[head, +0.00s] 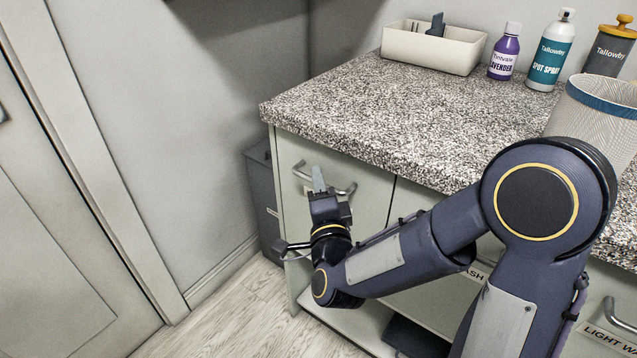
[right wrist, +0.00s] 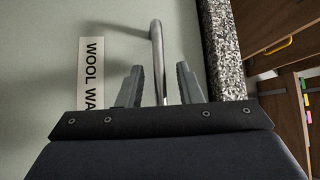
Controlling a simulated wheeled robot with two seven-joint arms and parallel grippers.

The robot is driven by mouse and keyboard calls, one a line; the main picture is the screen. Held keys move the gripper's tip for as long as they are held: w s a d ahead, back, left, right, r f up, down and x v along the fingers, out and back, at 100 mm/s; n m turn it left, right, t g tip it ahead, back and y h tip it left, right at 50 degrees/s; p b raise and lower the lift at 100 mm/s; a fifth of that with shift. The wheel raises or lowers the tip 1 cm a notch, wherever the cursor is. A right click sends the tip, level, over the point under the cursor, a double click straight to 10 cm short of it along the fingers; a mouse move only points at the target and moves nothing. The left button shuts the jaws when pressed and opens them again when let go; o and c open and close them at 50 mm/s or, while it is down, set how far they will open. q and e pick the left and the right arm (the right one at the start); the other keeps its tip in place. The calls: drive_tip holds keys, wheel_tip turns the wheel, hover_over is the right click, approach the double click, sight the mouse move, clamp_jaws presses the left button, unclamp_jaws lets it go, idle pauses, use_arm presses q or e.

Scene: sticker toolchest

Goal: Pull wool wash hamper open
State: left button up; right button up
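The wool wash hamper front (head: 365,182) is a pale grey-green panel at the left end of the counter. It looks flush with the cabinet. Its label (right wrist: 91,75), partly hidden, reads "WOOL WA" in the right wrist view. Its curved metal handle (head: 300,170) runs along the top of the panel, and also shows in the right wrist view (right wrist: 156,45). My right gripper (head: 319,180) is at the handle. In the right wrist view its fingers (right wrist: 160,85) are apart, one on each side of the bar, with gaps visible. My left gripper is out of view.
The speckled countertop (head: 400,115) overhangs just above the handle. It holds a cream bin (head: 430,50), bottles and a mesh basket (head: 600,110). A dark grey box (head: 262,190) stands left of the cabinet. Open floor (head: 235,310) lies at the front left.

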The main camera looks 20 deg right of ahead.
drive_tip(key=shift+w, duration=0.4)
clamp_jaws()
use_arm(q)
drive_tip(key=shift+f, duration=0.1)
